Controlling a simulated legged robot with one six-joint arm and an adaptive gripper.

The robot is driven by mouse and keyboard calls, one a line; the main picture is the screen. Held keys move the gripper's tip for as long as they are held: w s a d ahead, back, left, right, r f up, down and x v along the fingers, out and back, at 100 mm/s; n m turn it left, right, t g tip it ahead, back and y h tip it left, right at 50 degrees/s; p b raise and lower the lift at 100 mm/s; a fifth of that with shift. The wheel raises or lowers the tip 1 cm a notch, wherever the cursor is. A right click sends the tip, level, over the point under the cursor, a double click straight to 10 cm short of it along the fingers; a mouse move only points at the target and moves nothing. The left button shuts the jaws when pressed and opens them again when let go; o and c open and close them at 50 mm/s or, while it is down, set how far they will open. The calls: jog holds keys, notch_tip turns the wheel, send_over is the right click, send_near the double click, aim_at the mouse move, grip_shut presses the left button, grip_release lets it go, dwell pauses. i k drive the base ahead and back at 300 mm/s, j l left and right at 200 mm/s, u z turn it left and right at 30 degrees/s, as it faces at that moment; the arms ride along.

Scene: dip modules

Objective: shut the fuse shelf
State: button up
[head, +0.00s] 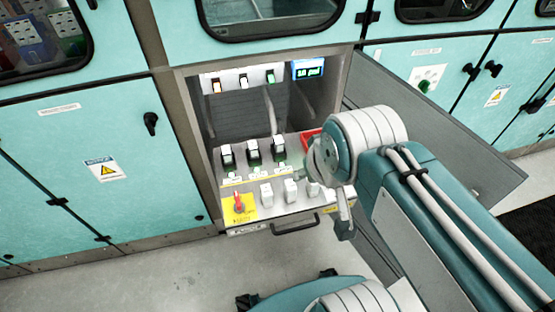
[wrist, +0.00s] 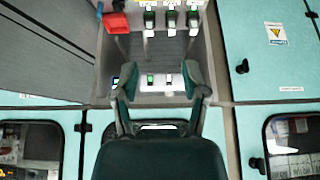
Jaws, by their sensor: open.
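The fuse shelf (head: 268,209) sticks out of the bottom of an open cabinet bay, with a dark bar handle (head: 295,224) on its front. It carries black-and-white fuse modules (head: 253,151), white blocks (head: 266,194) and a red rotary switch (head: 239,203) on a yellow plate. My gripper (wrist: 158,68) is open and empty in the wrist view, its two fingers apart and facing the bay. The shelf's fuse modules (wrist: 171,18) show beyond them at the top. In the head view my arm hides most of the gripper and the shelf's right side.
The bay's grey door (head: 435,125) stands open to the right, behind my arm. An upper panel has small switches (head: 243,81) and a lit display (head: 308,69). Floor (head: 190,270) in front is clear at left.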

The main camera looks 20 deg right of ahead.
aim_at(245, 176)
jog(key=j+z, duration=0.35)
jog(key=j, duration=0.15)
jog(key=j+z, duration=0.4)
jog(key=j, duration=0.15)
